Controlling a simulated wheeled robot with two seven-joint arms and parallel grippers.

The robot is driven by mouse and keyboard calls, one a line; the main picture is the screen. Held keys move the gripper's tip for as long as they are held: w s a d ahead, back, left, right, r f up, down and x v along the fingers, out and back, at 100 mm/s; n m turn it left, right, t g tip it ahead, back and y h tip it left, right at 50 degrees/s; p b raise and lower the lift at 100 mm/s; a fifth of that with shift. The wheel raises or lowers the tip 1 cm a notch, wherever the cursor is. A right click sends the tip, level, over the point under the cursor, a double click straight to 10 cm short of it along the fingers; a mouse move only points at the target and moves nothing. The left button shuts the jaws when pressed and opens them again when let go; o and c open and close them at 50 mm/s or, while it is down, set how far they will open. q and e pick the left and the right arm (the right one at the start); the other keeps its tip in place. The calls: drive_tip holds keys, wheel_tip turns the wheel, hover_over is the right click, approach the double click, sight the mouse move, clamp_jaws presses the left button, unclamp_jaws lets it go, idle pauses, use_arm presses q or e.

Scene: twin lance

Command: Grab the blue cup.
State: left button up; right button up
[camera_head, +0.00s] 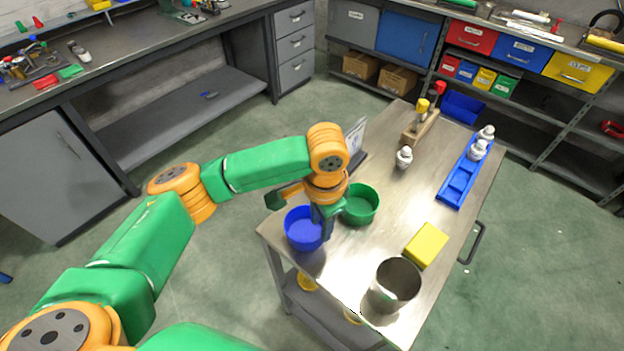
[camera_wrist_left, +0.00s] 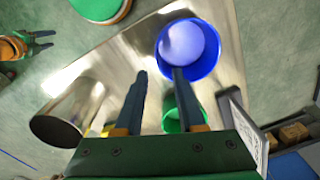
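The blue cup (camera_head: 303,230) stands upright on the metal table near its left edge. It shows in the left wrist view (camera_wrist_left: 205,68) beyond the fingertips. My left gripper (camera_head: 322,215) is over the cup's right side, between it and the green cup. In the left wrist view my left gripper (camera_wrist_left: 158,72) has its two fingers apart with nothing held. One fingertip overlaps the blue cup's near rim; I cannot tell whether it touches. My right gripper (camera_wrist_left: 42,40) shows small at the left of that view, away from the table, fingers apart and empty.
A green cup (camera_head: 361,206) stands close to the right of the blue cup. A metal canister (camera_head: 395,287) and a yellow block (camera_head: 426,245) are at the table's near end. A blue tray (camera_head: 456,185) lies along the far right. The table's middle is clear.

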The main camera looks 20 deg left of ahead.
sight(318, 238)
use_arm(q)
drive_tip(key=f, duration=0.1)
drive_tip(key=f+p, duration=0.1)
drive_tip(key=shift+s+f, duration=0.35)
drive_tip(key=shift+s, duration=0.05)
wheel_tip(318, 238, down, 3)
drive_tip(key=shift+s+a+r, duration=0.1)
drive_tip(key=shift+s, duration=0.05)
drive_tip(key=shift+w+a+f, duration=0.1)
drive_tip(key=shift+w+f, duration=0.1)
drive_tip(key=shift+f, duration=0.1)
drive_tip(key=shift+w+a+f, duration=0.1)
drive_tip(key=shift+w, duration=0.2)
drive_tip(key=shift+c, duration=0.5)
drive_tip(key=c, duration=0.3)
drive_tip(key=shift+s, duration=0.2)
clamp_jaws()
use_arm(e)
drive_tip(key=shift+s+d+r, duration=0.1)
drive_tip(key=shift+r, duration=0.7)
